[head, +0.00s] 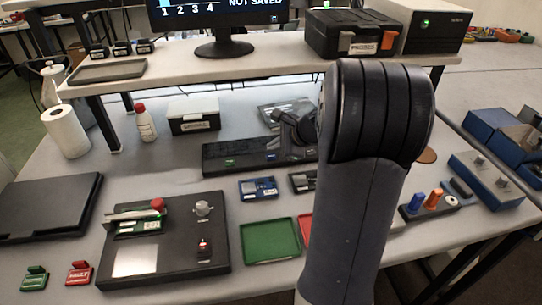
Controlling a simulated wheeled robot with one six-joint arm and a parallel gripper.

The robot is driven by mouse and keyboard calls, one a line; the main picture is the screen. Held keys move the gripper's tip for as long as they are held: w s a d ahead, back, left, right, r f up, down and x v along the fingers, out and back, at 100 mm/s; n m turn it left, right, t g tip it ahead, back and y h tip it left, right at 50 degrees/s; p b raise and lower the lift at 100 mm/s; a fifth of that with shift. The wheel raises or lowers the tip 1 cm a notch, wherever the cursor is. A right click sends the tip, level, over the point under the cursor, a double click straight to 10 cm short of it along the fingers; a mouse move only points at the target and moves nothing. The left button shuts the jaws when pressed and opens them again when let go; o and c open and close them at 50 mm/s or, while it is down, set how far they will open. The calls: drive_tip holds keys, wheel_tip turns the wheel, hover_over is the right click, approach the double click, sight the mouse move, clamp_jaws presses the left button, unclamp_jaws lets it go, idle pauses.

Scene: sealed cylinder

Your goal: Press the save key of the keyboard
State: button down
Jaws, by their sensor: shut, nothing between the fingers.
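The keyboard (215,153) is a long black panel on the table below the raised shelf. A green key (229,162) shows at its left and a blue key (272,156) further right. Labels on the keys are too small to read. My gripper (297,139) is shut and empty, over the right part of the keyboard. Its dark wrist and my large arm link hide the keyboard's right end. I cannot tell whether the fingertips touch a key. The monitor (220,14) reads "NOT SAVED" above the shelf.
A black fixture (190,262) with a red knob stands at front left, beside a green tray (268,240). Small blue (258,188) and black modules lie before the keyboard. A white-lidded box (194,113) and bottle (145,123) stand behind. The shelf edge (230,64) overhangs the back.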

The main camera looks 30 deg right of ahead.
sight(274, 158)
drive_tip(key=shift+f, duration=0.15)
idle(0.7)
drive_tip(key=shift+f+b, duration=0.3)
drive_tip(key=shift+b, duration=0.05)
drive_tip(key=shift+f+b, duration=0.35)
drive_tip(key=shift+f, duration=0.05)
idle(0.5)
drive_tip(key=shift+r, duration=0.15)
drive_tip(key=shift+r+p, duration=0.7)
drive_tip(key=shift+p, duration=0.05)
drive_tip(key=shift+r+p, duration=2.1)
drive_tip(key=shift+r, duration=0.4)
drive_tip(key=shift+a, duration=0.1)
